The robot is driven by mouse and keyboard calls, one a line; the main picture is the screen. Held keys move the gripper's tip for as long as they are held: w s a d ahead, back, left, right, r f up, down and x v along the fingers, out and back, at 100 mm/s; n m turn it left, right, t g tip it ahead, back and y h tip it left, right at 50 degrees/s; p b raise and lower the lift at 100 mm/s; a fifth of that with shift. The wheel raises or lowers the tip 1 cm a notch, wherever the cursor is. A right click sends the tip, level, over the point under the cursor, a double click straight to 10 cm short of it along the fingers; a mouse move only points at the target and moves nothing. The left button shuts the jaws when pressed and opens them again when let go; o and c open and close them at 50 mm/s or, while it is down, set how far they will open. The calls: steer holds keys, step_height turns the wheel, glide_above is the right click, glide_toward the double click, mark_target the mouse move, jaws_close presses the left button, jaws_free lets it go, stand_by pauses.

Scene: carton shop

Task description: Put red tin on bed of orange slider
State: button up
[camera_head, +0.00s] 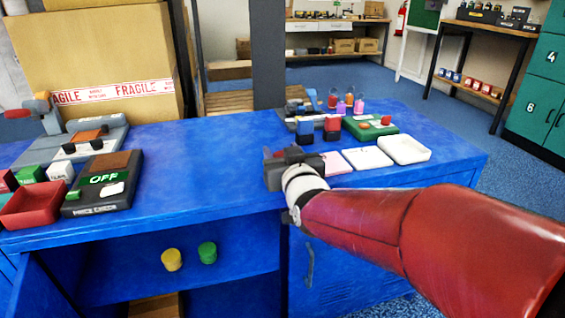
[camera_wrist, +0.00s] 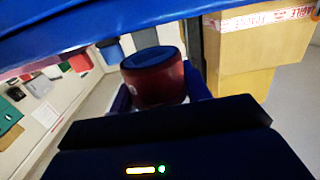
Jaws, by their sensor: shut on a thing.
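A dark red tin (camera_wrist: 152,82) with a dark top fills the middle of the wrist view, between the fingers of my gripper (camera_wrist: 157,92). My gripper (camera_head: 285,157) is shut on it. In the head view the gripper is over the front part of the blue bench, and the tin is mostly hidden by it. A grey device (camera_head: 70,145) with an orange-brown patch and dark knobs stands at the far left of the bench. I cannot tell for sure whether it is the orange slider.
Right of my gripper are white trays (camera_head: 404,149) and a green device (camera_head: 370,127). Yellow (camera_head: 172,260) and green (camera_head: 207,252) tins stand on the shelf below. The bench's middle left is clear.

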steer(key=shift+f, duration=1.05)
steer(key=shift+f, duration=0.1)
steer(key=o, duration=1)
steer(key=shift+o, duration=0.2)
